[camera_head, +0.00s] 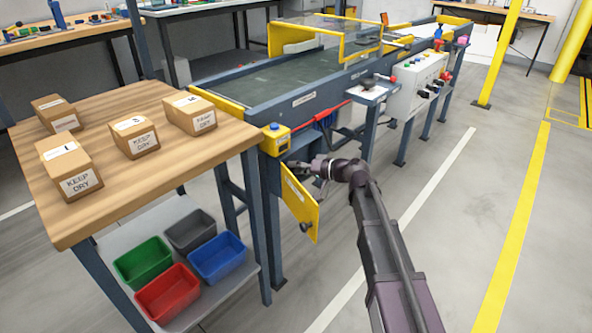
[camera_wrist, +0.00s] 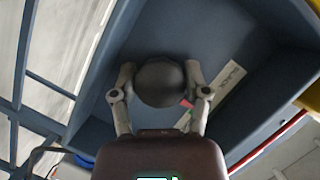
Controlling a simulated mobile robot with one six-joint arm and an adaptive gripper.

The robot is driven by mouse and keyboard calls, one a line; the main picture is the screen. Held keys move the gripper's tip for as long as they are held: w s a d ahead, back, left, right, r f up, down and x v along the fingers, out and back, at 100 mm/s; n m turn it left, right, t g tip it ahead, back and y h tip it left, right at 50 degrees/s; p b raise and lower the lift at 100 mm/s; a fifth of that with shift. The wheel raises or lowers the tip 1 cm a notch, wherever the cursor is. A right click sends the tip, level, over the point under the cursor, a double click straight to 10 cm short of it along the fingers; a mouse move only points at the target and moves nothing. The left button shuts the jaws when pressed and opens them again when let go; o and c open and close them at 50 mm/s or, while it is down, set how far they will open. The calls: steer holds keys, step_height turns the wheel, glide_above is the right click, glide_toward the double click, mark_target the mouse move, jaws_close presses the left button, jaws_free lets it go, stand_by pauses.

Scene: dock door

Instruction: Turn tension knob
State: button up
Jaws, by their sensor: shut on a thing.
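The tension knob (camera_wrist: 160,84) is a dark, round knob in a blue-grey recess, seen in the wrist view. My gripper (camera_wrist: 160,76) has one finger on each side of it and is shut on it. A pale label strip (camera_wrist: 230,85) with red and green marks lies to the right of the knob, partly covered by the right finger. In the head view my gripper (camera_head: 306,168) is at the near end of the conveyor (camera_head: 222,87), just above the open yellow door (camera_head: 300,205). The knob cannot be made out in the head view.
The yellow door hangs open beside my wrist. A yellow box (camera_head: 275,139) sits above it on the frame. A wooden table (camera_head: 100,110) with several cartons stands at left, coloured bins below. A red bar (camera_head: 332,112) runs along the conveyor side. Floor at right is clear.

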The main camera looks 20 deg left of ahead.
stand_by(0.4)
steer(key=o, duration=1.2)
steer(key=shift+c, duration=0.2)
steer(key=n+t+h+p, duration=0.1)
steer(key=n+p, duration=0.1)
steer(key=n, duration=0.1)
steer(key=n+t+h, duration=0.1)
steer(key=n, duration=0.1)
steer(key=n+t+p, duration=0.1)
steer(key=n+t, duration=0.1)
steer(key=shift+n+h, duration=0.3)
steer(key=shift+h, duration=0.1)
steer(key=s+d+r+m+h+p, duration=0.1)
steer(key=s+d+r+h+p, duration=0.1)
steer(key=d+r+p, duration=0.3)
steer(key=s+d+r+m+g+h+p, duration=0.1)
steer(key=s+d+r+m+p, duration=0.1)
steer(key=d+p, duration=0.7)
steer(key=s+d+r+m+g+h+p, duration=0.1)
steer(key=s+d+r+h+p, duration=0.1)
steer(key=s+d+r+p, duration=0.2)
steer(key=d+r+p, duration=0.3)
steer(key=d+p, duration=0.1)
steer(key=d, duration=0.2)
steer(key=shift+s+d+r+m+h, duration=0.3)
steer(key=shift+d+m, duration=0.05)
steer(key=shift+m, duration=0.05)
